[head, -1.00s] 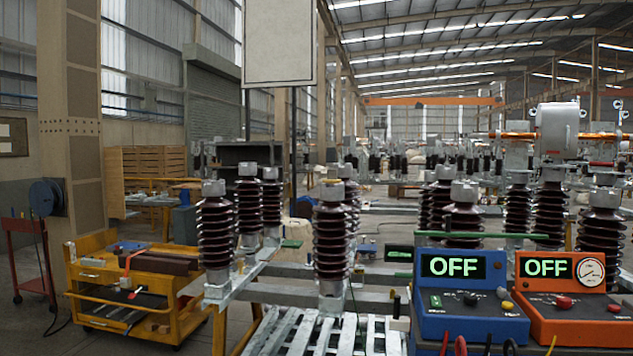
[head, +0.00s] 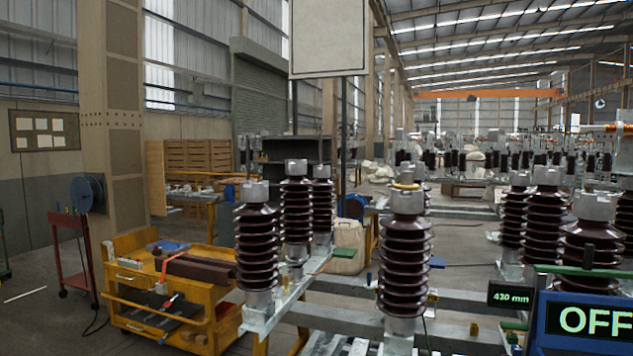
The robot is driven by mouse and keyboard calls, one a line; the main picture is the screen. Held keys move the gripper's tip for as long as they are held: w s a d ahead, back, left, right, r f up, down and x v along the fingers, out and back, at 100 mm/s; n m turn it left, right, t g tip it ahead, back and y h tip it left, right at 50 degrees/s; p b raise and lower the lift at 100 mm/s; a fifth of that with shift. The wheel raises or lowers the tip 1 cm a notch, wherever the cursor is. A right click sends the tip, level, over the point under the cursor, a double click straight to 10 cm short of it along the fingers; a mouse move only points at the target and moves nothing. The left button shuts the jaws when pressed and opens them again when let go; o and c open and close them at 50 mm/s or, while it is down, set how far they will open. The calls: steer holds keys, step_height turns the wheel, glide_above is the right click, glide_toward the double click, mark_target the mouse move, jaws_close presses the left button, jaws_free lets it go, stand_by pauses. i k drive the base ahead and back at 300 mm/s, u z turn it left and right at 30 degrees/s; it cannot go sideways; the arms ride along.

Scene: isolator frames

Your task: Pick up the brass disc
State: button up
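A thin brass-coloured round piece, which looks like the brass disc (head: 406,186), lies on the grey metal cap (head: 405,203) of the nearest dark brown ribbed insulator (head: 404,262). It is small in the picture, so I cannot tell whether it is a solid disc or a ring. My gripper is not in the head view, and nothing shows touching the disc.
Other brown insulators stand left (head: 257,245) and right (head: 590,245) on grey steel beams. A blue box reading OFF (head: 590,320) and a 430 mm display (head: 510,296) are at lower right. A yellow tool cart (head: 135,276) stands lower left, with floor beyond.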

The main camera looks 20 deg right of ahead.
mark_target(407, 177)
steer(key=z, duration=0.25)
steer(key=i, duration=1.35)
steer(key=z, duration=0.85)
steer(key=k, duration=0.65)
steer(key=z, duration=0.25)
steer(key=i, duration=0.7)
steer(key=u, duration=0.1)
